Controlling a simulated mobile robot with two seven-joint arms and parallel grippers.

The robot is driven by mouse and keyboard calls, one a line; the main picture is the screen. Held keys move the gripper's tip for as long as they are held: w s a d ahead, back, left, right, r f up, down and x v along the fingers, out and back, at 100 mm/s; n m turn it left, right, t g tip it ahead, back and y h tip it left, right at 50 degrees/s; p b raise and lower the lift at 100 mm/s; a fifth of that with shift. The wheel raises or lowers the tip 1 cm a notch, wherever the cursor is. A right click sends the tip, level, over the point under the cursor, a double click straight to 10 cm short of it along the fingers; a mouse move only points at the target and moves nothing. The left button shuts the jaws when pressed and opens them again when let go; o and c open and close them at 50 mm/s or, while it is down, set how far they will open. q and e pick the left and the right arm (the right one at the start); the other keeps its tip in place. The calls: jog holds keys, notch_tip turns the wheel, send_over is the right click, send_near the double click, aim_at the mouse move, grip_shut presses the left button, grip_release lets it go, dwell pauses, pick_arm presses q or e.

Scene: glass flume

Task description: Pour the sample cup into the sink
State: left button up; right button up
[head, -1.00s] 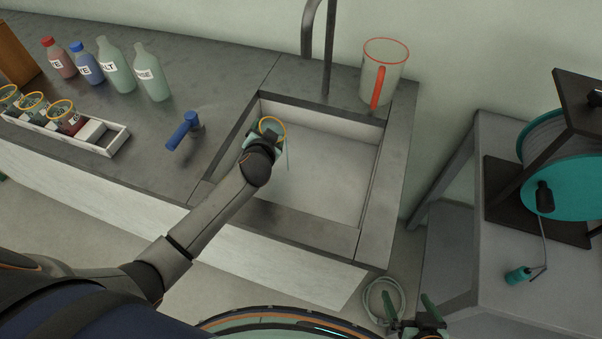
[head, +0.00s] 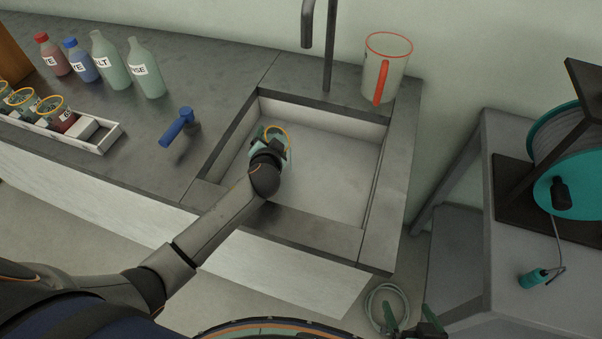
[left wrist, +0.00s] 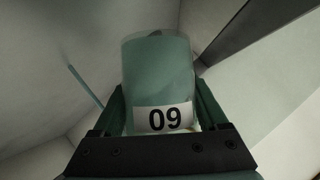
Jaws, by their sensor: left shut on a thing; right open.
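My left gripper (head: 272,147) is shut on the sample cup (head: 275,134), holding it inside the sink opening near its left side. The cup has an orange rim. In the left wrist view the cup (left wrist: 157,75) is pale teal with a label reading 09, between the two fingers. A thin teal streak (left wrist: 85,86) shows left of it; I cannot tell whether it is liquid. The cup's exact tilt and contents are unclear. The sink (head: 325,165) is a pale rectangular basin. My right gripper (head: 410,318) is open and empty at the bottom edge.
A tap (head: 329,50) stands behind the sink, with a clear, red-handled jug (head: 384,68) to its right. A blue lever (head: 178,126) is left of the sink. A rack (head: 100,139) with several cups and several bottles (head: 146,70) stand left. A reel (head: 570,180) is right.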

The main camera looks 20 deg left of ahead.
aim_at(275, 130)
pick_arm(q)
jog(key=shift+f, duration=0.3)
jog(key=shift+r, duration=0.15)
jog(key=shift+d+m+y+b, duration=0.15)
jog(key=shift+m+y+b, duration=0.35)
jog(key=shift+y+b, duration=0.1)
dwell(0.6)
jog(key=shift+r+m+t+y+p, duration=0.4)
jog(key=shift+r+m+y+p, duration=0.25)
jog(key=shift+r+m+y, duration=0.95)
dwell(3.7)
jog(key=shift+d+r+m, duration=0.45)
jog(key=shift+r+m, duration=0.05)
dwell(0.5)
